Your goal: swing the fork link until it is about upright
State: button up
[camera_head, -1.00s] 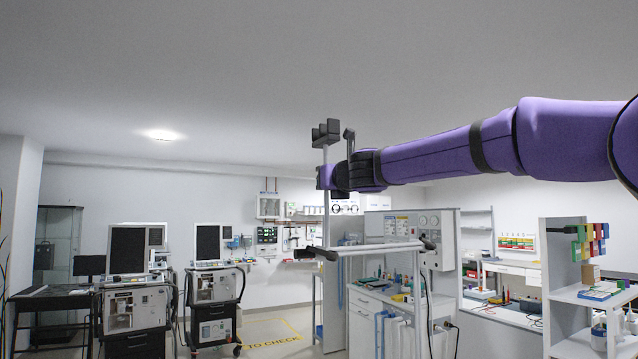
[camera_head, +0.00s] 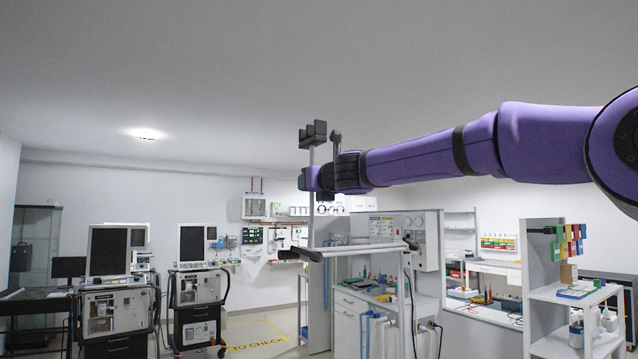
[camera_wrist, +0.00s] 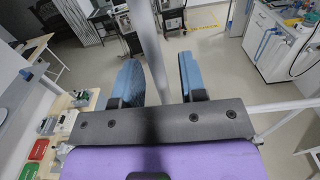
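A slim grey bar that I take to be the fork link (camera_head: 311,215) stands about upright in the head view, with dark prongs on its top end. Its lower end comes near a pale crossbar (camera_head: 362,249) with dark end caps. My gripper (camera_head: 308,178) is at the bar's upper part, below the prongs. In the wrist view the grey bar (camera_wrist: 149,45) runs between the two blue fingers of my gripper (camera_wrist: 160,75). The fingers stand apart, with gaps visible beside the bar. The joint at the bar's lower end is not clear.
Ventilators on carts (camera_head: 198,290) stand at the left. A workbench (camera_head: 372,296) with tools is behind the crossbar frame. A shelf unit (camera_head: 542,290) with coloured bins is at the right. Open floor (camera_head: 270,345) lies between carts and workbench.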

jog(key=v, duration=1)
jog(key=shift+s+d, duration=0.2)
jog(key=shift+s, duration=0.05)
dwell(0.7)
jog(key=shift+f, duration=0.1)
dwell(0.5)
jog(key=s+d+f+n+g+h, duration=0.25)
jog(key=s+f+n, duration=0.25)
jog(key=f+n, duration=0.3)
jog(key=s+d+f+n+g+h, duration=0.25)
jog(key=s+f+n, duration=0.25)
jog(key=f+n, duration=0.25)
jog(key=s+d+f+n+g+h, duration=0.1)
jog(key=s+d+f+n, duration=0.3)
jog(key=s+d, duration=0.5)
jog(key=s+d+f+n+g+h, duration=0.2)
jog(key=s+d+f+n, duration=0.3)
jog(key=s+d, duration=0.4)
jog(key=s+d+f+n+g+h, duration=0.1)
jog(key=s+d+f+n, duration=0.4)
jog(key=s+d, duration=0.4)
jog(key=shift+d+f+g+h, duration=0.35)
jog(key=shift+d+g+h, duration=0.05)
